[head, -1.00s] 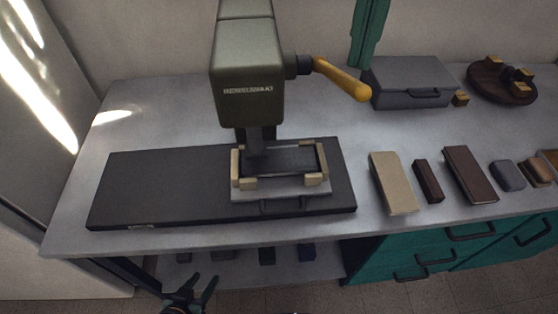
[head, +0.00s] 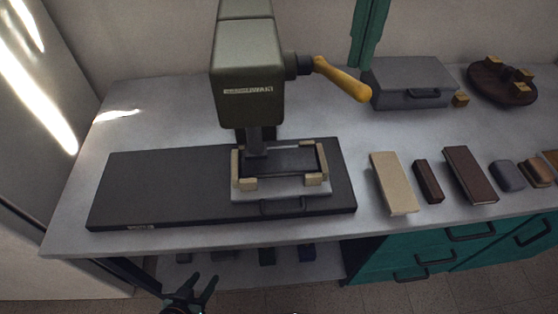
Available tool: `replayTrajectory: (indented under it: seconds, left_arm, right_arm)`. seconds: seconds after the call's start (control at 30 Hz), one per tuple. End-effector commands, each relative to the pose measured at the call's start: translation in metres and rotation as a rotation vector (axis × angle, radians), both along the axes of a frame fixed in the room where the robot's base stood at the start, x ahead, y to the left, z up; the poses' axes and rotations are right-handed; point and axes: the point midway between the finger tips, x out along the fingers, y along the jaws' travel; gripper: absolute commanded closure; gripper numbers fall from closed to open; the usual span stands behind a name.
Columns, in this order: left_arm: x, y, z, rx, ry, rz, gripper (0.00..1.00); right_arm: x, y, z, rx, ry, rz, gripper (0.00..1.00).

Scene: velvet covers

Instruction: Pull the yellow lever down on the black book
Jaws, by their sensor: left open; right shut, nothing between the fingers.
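The yellow lever (head: 342,79) sticks out from the right side of the green press (head: 248,75) and slopes down to the right. The black book (head: 282,161) lies in the press's jig, between beige corner blocks (head: 236,165), under the press head. My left gripper (head: 203,288) is at the bottom edge, in front of the table and well below the lever. Its fingers are apart and empty. My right gripper is not in view.
The press stands on a black base (head: 150,190) on the grey table (head: 385,240). To the right lie a beige book (head: 393,182), brown books (head: 469,174) and small blocks. A grey case (head: 408,85) and a round wooden stand (head: 488,92) are behind. Teal drawers (head: 425,255) are below.

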Motion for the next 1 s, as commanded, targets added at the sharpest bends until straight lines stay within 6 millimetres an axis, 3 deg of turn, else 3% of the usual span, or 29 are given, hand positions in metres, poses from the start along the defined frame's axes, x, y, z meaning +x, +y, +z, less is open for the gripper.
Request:
replayTrajectory:
  seconds: [0.53,1.0]
  left_arm:
    - [0.000,0.000,-0.001,0.000,0.000,0.000,0.53]
    - [0.000,0.000,-0.010,0.000,0.001,0.000,0.53]
  right_arm:
    - [0.000,0.000,-0.001,0.000,0.000,0.000,1.00]
    - [0.000,0.000,-0.014,0.000,0.000,0.000,1.00]
